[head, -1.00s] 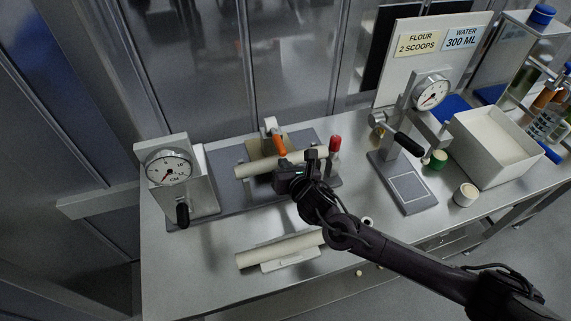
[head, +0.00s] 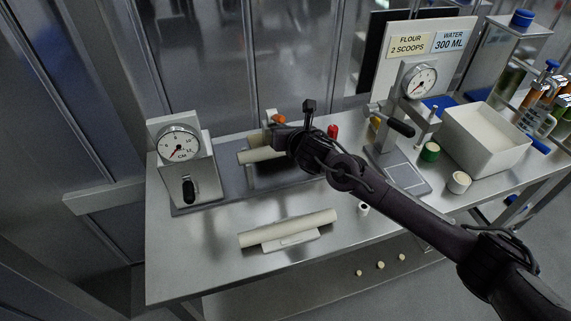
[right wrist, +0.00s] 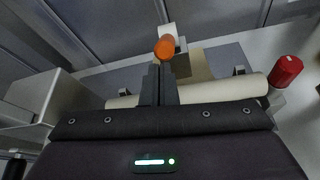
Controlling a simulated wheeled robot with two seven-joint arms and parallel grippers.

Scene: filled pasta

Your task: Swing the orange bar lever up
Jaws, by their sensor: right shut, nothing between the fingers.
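The orange bar lever (head: 278,119) is fitted to a pale block at the back of the machine on the table. In the right wrist view, the lever (right wrist: 166,47) shows its rounded end toward me, just beyond the fingertips. My right gripper (head: 279,130) is shut and empty, right beside the lever. The shut fingers also show in the right wrist view (right wrist: 158,70), directly below the lever's end; I cannot tell whether they touch it. My left gripper is not in view.
A pale roller (head: 258,154) lies across the machine in front of the lever. A red knob (head: 333,131) stands to its right. A dial gauge (head: 178,146) stands left. Another pale roll (head: 288,229) lies on a holder in front. The front left tabletop is clear.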

